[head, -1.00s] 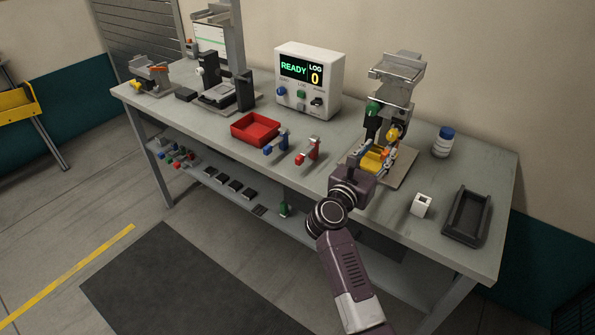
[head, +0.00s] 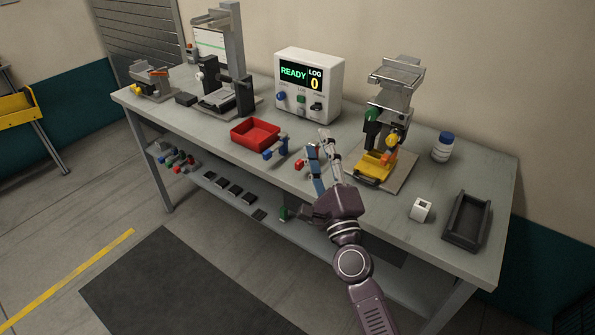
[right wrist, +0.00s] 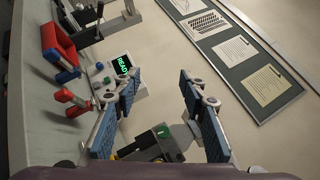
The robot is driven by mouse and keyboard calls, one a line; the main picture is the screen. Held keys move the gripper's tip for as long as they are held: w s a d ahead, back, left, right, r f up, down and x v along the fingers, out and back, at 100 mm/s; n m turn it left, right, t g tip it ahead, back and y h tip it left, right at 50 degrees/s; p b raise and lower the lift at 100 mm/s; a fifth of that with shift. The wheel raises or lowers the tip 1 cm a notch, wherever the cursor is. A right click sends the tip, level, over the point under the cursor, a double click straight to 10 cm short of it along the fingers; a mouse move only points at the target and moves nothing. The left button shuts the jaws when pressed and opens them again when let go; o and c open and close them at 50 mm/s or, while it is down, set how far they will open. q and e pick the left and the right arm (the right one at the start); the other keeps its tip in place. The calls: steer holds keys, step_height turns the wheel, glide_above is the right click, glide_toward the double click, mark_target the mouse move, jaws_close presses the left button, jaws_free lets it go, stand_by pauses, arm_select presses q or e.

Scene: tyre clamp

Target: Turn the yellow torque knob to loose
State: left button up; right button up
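A yellow knob (head: 392,140) sits low on the grey clamp fixture (head: 390,95) at the right of the bench, above a yellow tray-like part (head: 371,166). An orange part is beside it, and a green knob (head: 372,114) is above it to the left. My right gripper (head: 325,143) is open and empty, left of the fixture and apart from the yellow knob. In the right wrist view its blue-padded fingers (right wrist: 160,95) are wide apart, with the green knob (right wrist: 163,131) low between them. My left gripper is not in view.
A red-handled clamp (head: 311,153) is close by the right gripper, partly hidden. A blue-handled clamp (head: 276,148), red bin (head: 254,132) and READY display box (head: 308,85) are further left. A bottle (head: 443,146), white block (head: 421,209) and dark tray (head: 467,218) are right of the fixture.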

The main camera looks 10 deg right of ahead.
steer(key=s+a+f+n+g+y, duration=0.2)
steer(key=a+f+n+y, duration=0.1)
steer(key=a+n+y, duration=0.2)
steer(key=shift+s+a+f+n, duration=0.15)
steer(key=shift+s+a+n, duration=0.2)
steer(key=shift+n, duration=0.75)
